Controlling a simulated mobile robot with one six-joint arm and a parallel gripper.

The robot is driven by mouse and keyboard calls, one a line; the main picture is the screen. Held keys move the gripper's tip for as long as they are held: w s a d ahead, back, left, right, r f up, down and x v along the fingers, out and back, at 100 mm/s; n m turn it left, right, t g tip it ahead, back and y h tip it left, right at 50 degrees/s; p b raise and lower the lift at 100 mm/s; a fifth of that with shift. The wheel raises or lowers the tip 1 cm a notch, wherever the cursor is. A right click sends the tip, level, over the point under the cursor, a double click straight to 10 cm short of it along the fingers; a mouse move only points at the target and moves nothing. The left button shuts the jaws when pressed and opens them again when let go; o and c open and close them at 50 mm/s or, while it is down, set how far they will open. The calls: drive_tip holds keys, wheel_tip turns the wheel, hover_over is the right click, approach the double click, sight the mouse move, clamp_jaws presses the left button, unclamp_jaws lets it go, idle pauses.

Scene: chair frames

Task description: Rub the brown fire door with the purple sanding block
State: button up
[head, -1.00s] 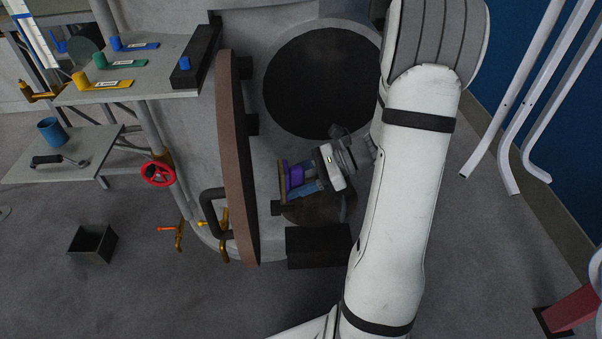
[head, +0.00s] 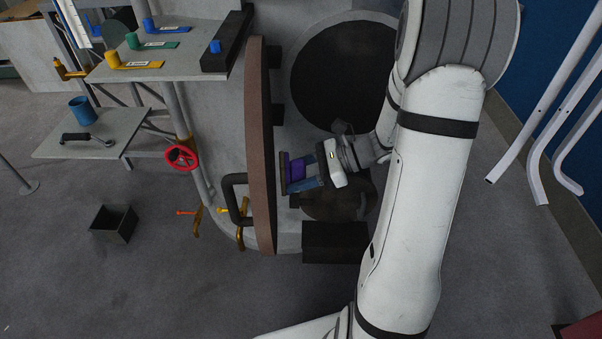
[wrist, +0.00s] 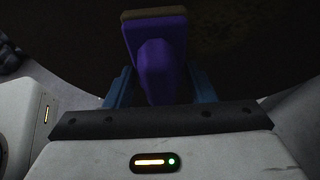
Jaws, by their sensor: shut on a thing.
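The brown fire door (head: 260,150) stands open, seen nearly edge-on in the head view, left of the boiler's dark round opening. My gripper (head: 305,169) is to the right of the door, on its inner side. It is shut on the purple sanding block (head: 297,168), whose tan face points left toward the door. A small gap seems to show between that face and the door. In the wrist view the block (wrist: 157,55) sits between the blue fingers (wrist: 158,88), with its tan edge at the far end. The surface beyond it is too dark to make out.
A black handle (head: 229,200) is on the door's outer side. A dark box-like ledge (head: 335,242) lies below my gripper. A shelf (head: 190,60) with coloured tags, a red valve wheel (head: 181,158) and a black bin (head: 114,223) are at left. White bent tubes (head: 545,130) stand at right.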

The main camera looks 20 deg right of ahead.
sight(292, 161)
drive_tip(key=shift+w+a, duration=0.2)
drive_tip(key=shift+a, duration=0.75)
idle(0.3)
drive_tip(key=shift+w+d+p, duration=0.25)
drive_tip(key=shift+w, duration=0.65)
drive_tip(key=shift+w+d+p, duration=0.2)
drive_tip(key=shift+w+d, duration=0.05)
drive_tip(key=shift+w, duration=0.65)
drive_tip(key=shift+w+d+r+p, duration=0.85)
drive_tip(key=shift+w+p, duration=1)
drive_tip(key=shift+w, duration=3.5)
drive_tip(key=shift+s+a, duration=0.7)
drive_tip(key=shift+s, duration=1.65)
drive_tip(key=shift+s+a, duration=0.65)
drive_tip(key=shift+s, duration=1.65)
drive_tip(key=shift+s+a, duration=0.7)
drive_tip(key=shift+s, duration=1.65)
drive_tip(key=shift+a+r+p, duration=0.1)
drive_tip(key=shift+r+p, duration=0.55)
drive_tip(key=shift+r, duration=0.3)
drive_tip(key=w+d+p, duration=0.1)
drive_tip(key=w+d, duration=0.1)
drive_tip(key=w, duration=1.2)
drive_tip(key=shift+w+p, duration=0.25)
drive_tip(key=shift+p, duration=0.1)
